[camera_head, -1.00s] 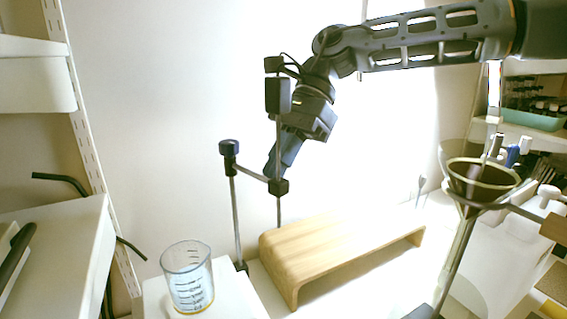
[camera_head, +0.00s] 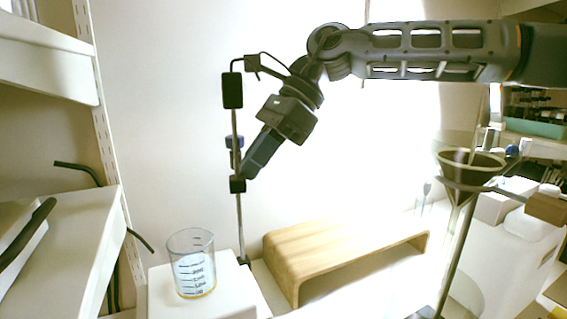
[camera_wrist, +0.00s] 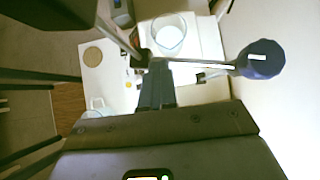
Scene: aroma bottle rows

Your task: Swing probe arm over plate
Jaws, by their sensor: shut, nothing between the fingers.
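From the head, the clamp lines up in front of the post. My gripper (camera_head: 246,172) is shut, its tips against or very near the clamp block. In the wrist view, my gripper (camera_wrist: 155,92) is close to the clamp end of the crossbar (camera_wrist: 195,64), which runs right to the blue knob (camera_wrist: 262,59). The white plate (camera_head: 236,290) bears a glass beaker (camera_head: 190,275) of clear liquid.
A wooden riser (camera_head: 340,245) stands right of the plate. A funnel on a stand (camera_head: 468,165) is further right, below my arm. White shelves (camera_head: 50,260) with dark hoses stand at the left. The wall behind is bare.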

